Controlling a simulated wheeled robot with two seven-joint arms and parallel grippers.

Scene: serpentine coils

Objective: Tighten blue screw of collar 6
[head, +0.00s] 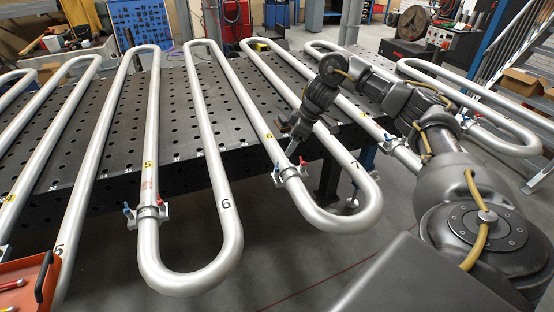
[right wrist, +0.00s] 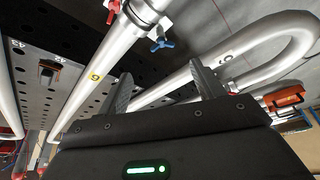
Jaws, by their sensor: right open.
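Collar 6 (head: 289,174) sits on a silver pipe just below a yellow "6" label. Its blue screw (head: 277,168) is on the left side and its red screw (head: 302,160) on the right. In the right wrist view the collar (right wrist: 146,12) is at the top, with the blue screw (right wrist: 161,43) below it and the red screw (right wrist: 112,9) to its left. My right gripper (head: 290,136) is open and empty, above and a little behind the collar, apart from the blue screw. Its two fingers (right wrist: 161,82) stand apart below the blue screw. My left gripper is not in view.
Serpentine pipes cross the perforated dark table (head: 115,165) and overhang its front edge. Collar 5 (head: 151,213), with blue and red screws, is to the left. Another collar (head: 389,142) is to the right. A red tray (head: 22,272) is at lower left.

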